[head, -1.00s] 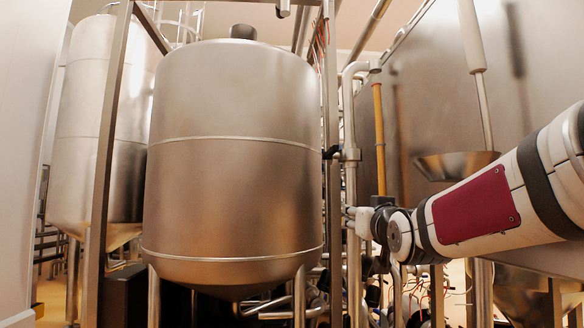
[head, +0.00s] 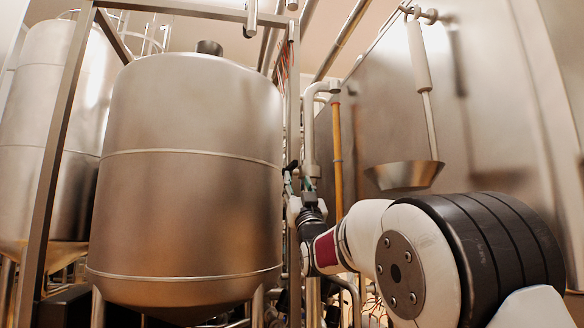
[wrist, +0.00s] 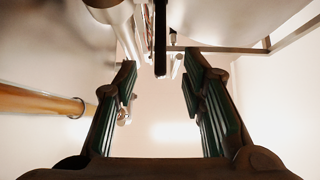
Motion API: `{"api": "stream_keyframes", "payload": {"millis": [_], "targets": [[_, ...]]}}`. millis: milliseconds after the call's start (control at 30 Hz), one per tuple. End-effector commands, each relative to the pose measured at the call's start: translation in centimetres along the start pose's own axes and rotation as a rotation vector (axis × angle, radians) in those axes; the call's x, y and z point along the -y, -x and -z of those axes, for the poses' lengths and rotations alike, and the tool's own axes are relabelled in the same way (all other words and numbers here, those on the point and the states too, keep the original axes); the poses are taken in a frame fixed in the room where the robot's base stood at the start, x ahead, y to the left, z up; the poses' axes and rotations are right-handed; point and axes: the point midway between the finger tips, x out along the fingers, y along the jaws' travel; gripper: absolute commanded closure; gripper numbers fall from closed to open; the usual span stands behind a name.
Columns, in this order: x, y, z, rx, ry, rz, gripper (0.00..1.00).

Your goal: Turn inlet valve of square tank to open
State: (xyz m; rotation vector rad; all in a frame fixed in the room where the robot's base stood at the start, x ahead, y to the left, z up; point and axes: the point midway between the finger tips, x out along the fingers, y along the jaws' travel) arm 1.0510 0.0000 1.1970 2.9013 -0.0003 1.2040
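The valve's dark handle (wrist: 160,38) shows in the wrist view as a narrow upright bar at the top middle. It lies between the lines of my two fingers, with gaps on both sides. My gripper (head: 301,184) is open, its green-padded fingers spread wide in the wrist view (wrist: 159,68). In the head view it is raised beside the vertical inlet pipe (head: 310,135) and covers most of the valve; a dark bit of handle (head: 292,165) shows at its upper left. The large metal wall at right (head: 490,120) appears to be the square tank. I see no contact with the handle.
A big round steel tank (head: 190,200) stands close left of my gripper. An orange pipe (head: 338,150) runs upright just to its right and shows at left in the wrist view (wrist: 40,102). A metal funnel (head: 404,176) hangs above my arm. Frame posts (head: 55,150) stand at left.

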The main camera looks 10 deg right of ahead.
Motion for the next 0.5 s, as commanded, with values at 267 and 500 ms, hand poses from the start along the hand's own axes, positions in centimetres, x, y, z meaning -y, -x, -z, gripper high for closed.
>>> {"api": "stream_keyframes", "payload": {"millis": [267, 500], "targets": [[0.0, -4.1, 0.0, -0.001, 0.0, 0.0, 0.62], [0.0, -7.1, 0.0, 0.0, 0.001, 0.001, 0.62]]}}
